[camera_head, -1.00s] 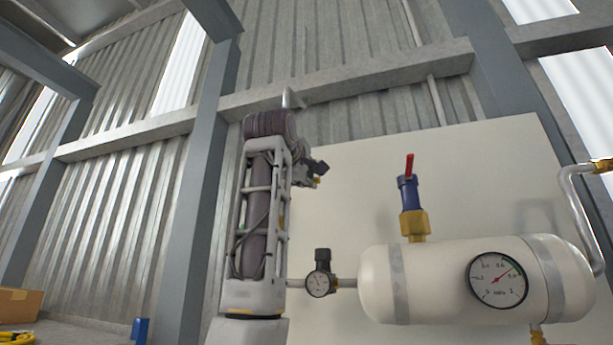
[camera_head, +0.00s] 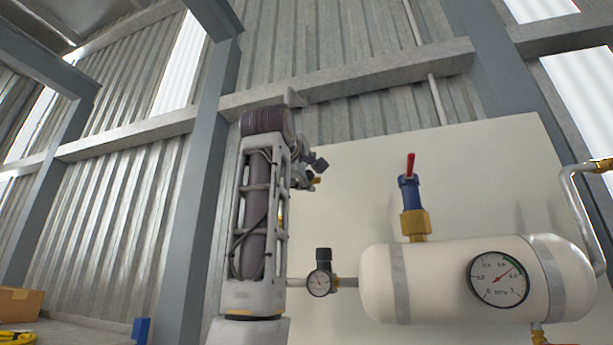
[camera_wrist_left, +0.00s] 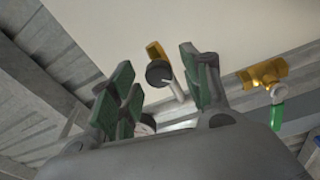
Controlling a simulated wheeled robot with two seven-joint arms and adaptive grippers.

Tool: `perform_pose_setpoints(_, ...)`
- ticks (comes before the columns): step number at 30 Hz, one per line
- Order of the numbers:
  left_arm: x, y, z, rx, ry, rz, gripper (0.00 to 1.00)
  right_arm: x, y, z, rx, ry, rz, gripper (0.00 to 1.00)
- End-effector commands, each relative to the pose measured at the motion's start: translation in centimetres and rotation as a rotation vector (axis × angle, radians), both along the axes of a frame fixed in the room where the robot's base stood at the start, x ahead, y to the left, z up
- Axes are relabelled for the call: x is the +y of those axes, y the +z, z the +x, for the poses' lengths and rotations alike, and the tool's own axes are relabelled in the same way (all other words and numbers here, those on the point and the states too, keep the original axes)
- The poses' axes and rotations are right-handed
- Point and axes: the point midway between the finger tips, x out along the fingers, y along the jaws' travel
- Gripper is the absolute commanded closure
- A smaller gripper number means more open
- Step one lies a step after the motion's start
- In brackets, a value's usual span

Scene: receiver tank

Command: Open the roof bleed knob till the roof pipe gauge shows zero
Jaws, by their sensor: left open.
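In the left wrist view, a round black knob (camera_wrist_left: 158,72) on a brass body (camera_wrist_left: 155,50) sits in the gap between the fingers of my left gripper (camera_wrist_left: 153,84). The gripper is open, and its green pads stand apart on either side of the knob. A pale pipe (camera_wrist_left: 173,90) runs beside the knob. A white round part (camera_wrist_left: 146,122), possibly a gauge, is partly hidden behind the gripper, and no reading shows. In the head view, my left gripper (camera_head: 309,172) is small and partly hidden by my raised arm. My right gripper is not in view.
The white tank (camera_head: 455,282) carries a large dial gauge (camera_head: 498,279) and a red-handled blue valve (camera_head: 410,195). A brass fitting (camera_wrist_left: 262,74) with a green handle (camera_wrist_left: 277,105) lies right of my gripper.

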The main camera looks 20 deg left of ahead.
Motion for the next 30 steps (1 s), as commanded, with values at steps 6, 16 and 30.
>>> perform_pose_setpoints(6, -0.1, -0.1, -2.0, -0.002, -0.001, -0.001, 0.53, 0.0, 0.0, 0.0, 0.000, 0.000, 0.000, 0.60)
perform_pose_setpoints(16, -0.2, -0.4, -6.2, -0.001, 0.000, 0.000, 0.53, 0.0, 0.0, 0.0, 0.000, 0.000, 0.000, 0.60)
perform_pose_setpoints(30, -0.3, -0.7, -10.8, 0.000, 0.000, 0.000, 0.53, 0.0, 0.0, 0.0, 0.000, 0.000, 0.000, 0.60)
